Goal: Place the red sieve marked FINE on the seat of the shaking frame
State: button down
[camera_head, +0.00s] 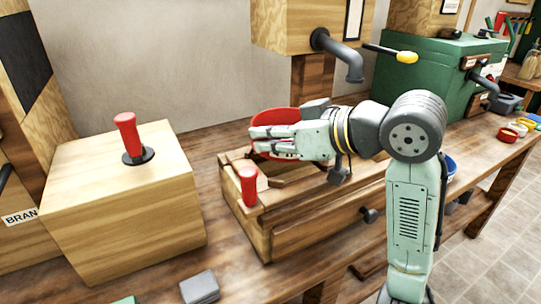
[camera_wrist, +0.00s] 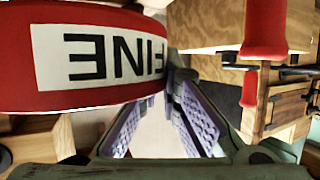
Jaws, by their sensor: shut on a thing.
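The red sieve (camera_head: 275,117) is at the middle of the head view, partly hidden behind my fingers. In the wrist view the red sieve (camera_wrist: 20,60) fills the upper left, its white label reading FINE. My gripper (camera_head: 258,142) is shut on the sieve's rim; its purple finger pads (camera_wrist: 160,110) show in the wrist view. The shaking frame (camera_head: 300,235) is the wooden box on the bench under my gripper, with a red handle (camera_head: 248,187) at its near left corner. The sieve appears over the frame's far part. Its underside and the seat are hidden, so I cannot tell whether they touch.
A wooden block with a red lever (camera_head: 127,135) stands left of the frame. A grey spout (camera_head: 345,58) hangs behind my arm, near a yellow-tipped rod (camera_head: 405,57). A green machine (camera_head: 425,75) and small coloured items (camera_head: 512,132) are at right. A grey block (camera_head: 200,287) lies in front.

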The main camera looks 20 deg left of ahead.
aim_at(279, 156)
jog(key=shift+f, duration=2.2)
jog(key=shift+f, duration=0.1)
jog(key=c, duration=2.3)
grip_release()
jog(key=shift+f, duration=0.1)
jog(key=o, duration=0.5)
jog(key=shift+r, duration=0.35)
jog(key=b+v, duration=0.1)
jog(key=v, duration=1.1)
jog(key=shift+f+b, duration=0.15)
jog(key=shift+b, duration=0.15)
